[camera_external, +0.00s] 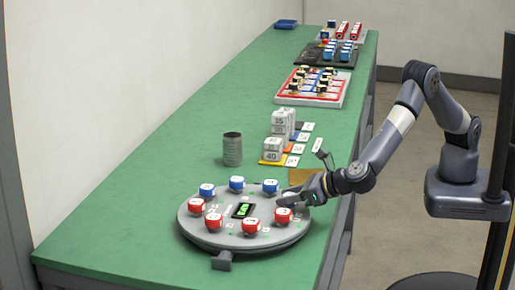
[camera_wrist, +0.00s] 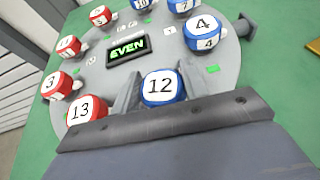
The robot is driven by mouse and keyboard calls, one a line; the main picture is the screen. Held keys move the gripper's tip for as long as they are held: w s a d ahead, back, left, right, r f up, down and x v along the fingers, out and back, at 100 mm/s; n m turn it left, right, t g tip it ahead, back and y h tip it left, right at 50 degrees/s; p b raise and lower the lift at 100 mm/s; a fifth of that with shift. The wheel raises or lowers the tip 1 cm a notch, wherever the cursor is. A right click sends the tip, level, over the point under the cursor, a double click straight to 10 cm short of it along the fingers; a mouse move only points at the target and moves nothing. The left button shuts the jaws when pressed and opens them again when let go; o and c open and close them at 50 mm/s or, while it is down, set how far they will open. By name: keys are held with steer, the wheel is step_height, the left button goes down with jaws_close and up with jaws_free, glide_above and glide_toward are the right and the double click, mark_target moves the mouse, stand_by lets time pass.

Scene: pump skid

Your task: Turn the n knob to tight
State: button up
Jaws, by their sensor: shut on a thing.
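A round grey turntable-like panel (camera_external: 225,243) carries a ring of red and blue knobs with white numbered caps around a small display (camera_external: 243,210). In the wrist view the display (camera_wrist: 127,47) reads EVEN in green. My gripper (camera_external: 291,199) is at the panel's right rim, shut on the blue knob marked 12 (camera_wrist: 162,87), one finger on each side of it. In the wrist view a red knob marked 13 (camera_wrist: 87,110) is left of it and a blue knob marked 4 (camera_wrist: 204,33) is above right. No knob labelled n is legible.
A grey ribbed cylinder (camera_external: 232,149) and numbered blocks (camera_external: 273,150) stand behind the panel. Farther back are a red-edged tray (camera_external: 314,88), a dark tray (camera_external: 335,55) and a blue bin (camera_external: 286,24). The green bench (camera_external: 190,135) is clear at left.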

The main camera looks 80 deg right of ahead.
steer(key=shift+m+g+h, duration=0.6)
steer(key=shift+m+h, duration=1.4)
steer(key=shift+h, duration=0.2)
steer(key=o, duration=1)
steer(key=shift+c, duration=0.2)
steer(key=shift+s, duration=0.1)
steer(key=v, duration=1)
steer(key=shift+s+a+r+b, duration=0.15)
steer(key=shift+s+a+b, duration=0.1)
steer(key=shift+b, duration=0.2)
